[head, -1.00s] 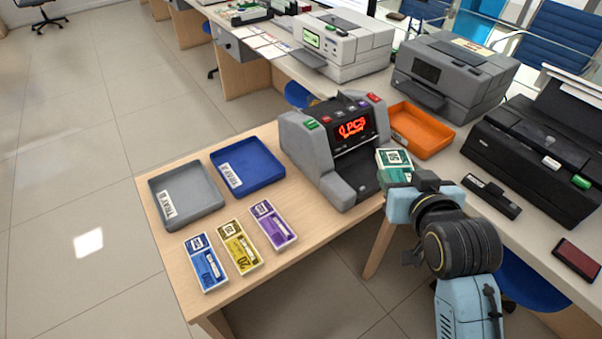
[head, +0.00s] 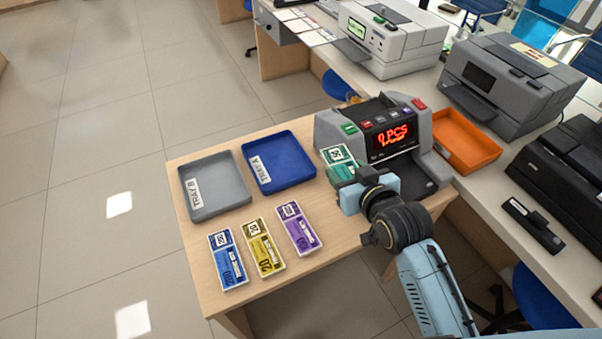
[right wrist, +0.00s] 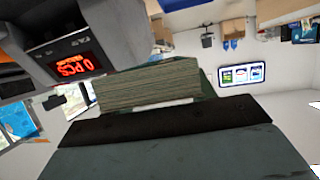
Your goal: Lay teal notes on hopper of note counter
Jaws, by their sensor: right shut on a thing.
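The teal notes (head: 336,157) are a banded bundle held in my right gripper (head: 350,178), in front of the left part of the note counter. The edge of the stack (right wrist: 150,85) shows close up in the right wrist view, just past the gripper's dark finger. The grey note counter (head: 340,131) stands on the wooden table's right end, its red display reading 0 PCS. The display also shows in the right wrist view (right wrist: 74,66). The hopper at the counter's top (head: 378,106) looks empty. My left gripper is not in view.
Blue, yellow and purple note bundles (head: 228,262) (head: 263,248) (head: 298,228) lie at the table's front. Behind them are grey tray B (head: 222,205) and blue tray A (head: 287,181), both empty. An orange tray (head: 470,145) sits right of the counter, near printers (head: 500,85).

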